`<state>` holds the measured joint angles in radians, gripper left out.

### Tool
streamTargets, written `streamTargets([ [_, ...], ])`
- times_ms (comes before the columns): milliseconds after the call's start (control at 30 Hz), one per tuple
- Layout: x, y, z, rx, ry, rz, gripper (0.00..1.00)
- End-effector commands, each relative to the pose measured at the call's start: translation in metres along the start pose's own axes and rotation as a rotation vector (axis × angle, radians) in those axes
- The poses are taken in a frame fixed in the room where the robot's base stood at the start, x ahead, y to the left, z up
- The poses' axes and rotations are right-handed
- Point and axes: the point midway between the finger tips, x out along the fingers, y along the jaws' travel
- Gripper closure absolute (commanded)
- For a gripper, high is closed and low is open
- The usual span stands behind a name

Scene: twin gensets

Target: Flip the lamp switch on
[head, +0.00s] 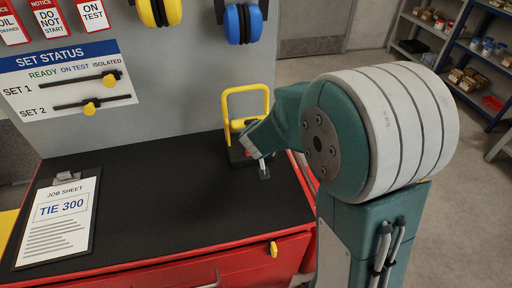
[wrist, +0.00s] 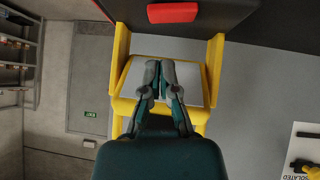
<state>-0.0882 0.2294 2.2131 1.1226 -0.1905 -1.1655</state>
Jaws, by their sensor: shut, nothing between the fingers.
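The lamp, with a yellow frame (head: 246,103), stands on the black top of the red cabinet in the head view, partly behind my arm. In the wrist view its yellow frame (wrist: 214,70) surrounds a pale grey panel (wrist: 191,80). A red block (wrist: 172,12), which looks like the switch, shows at the top edge of the wrist view; I cannot tell its position. My gripper (wrist: 160,64) is shut and empty, its fingertips over the panel and below the red block in the picture. I cannot tell whether they touch the lamp.
A job sheet clipboard (head: 60,218) lies on the left of the black bench top (head: 180,195). A status board (head: 68,78) and ear defenders (head: 243,23) hang on the wall panel behind. Shelves (head: 470,55) stand at the far right. The bench middle is clear.

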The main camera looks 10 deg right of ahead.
Motion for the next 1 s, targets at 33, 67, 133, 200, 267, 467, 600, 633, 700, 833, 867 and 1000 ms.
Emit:
streamTargets([
  [33, 0.002, 0.000, 0.003, -0.002, -0.002, 0.001, 1.00],
  [67, 0.003, 0.000, 0.004, -0.001, -0.002, 0.001, 1.00],
  [133, 0.006, 0.000, 0.007, -0.001, -0.002, 0.001, 1.00],
  [200, 0.009, 0.000, 0.010, -0.001, -0.002, -0.001, 1.00],
  [267, 0.011, 0.000, 0.013, -0.001, -0.001, -0.002, 1.00],
  [467, 0.021, 0.000, 0.022, -0.001, -0.001, 0.000, 1.00],
  [600, 0.024, 0.000, 0.025, 0.000, 0.000, -0.001, 1.00],
  [633, 0.024, 0.000, 0.025, -0.001, 0.000, -0.002, 1.00],
  [700, 0.025, 0.000, 0.025, 0.000, 0.000, -0.002, 1.00],
  [833, 0.025, 0.000, 0.025, 0.001, 0.000, -0.002, 1.00],
  [867, 0.025, 0.000, 0.025, 0.000, 0.000, -0.002, 1.00],
  [1000, 0.025, -0.001, 0.026, 0.000, 0.000, -0.001, 1.00],
])
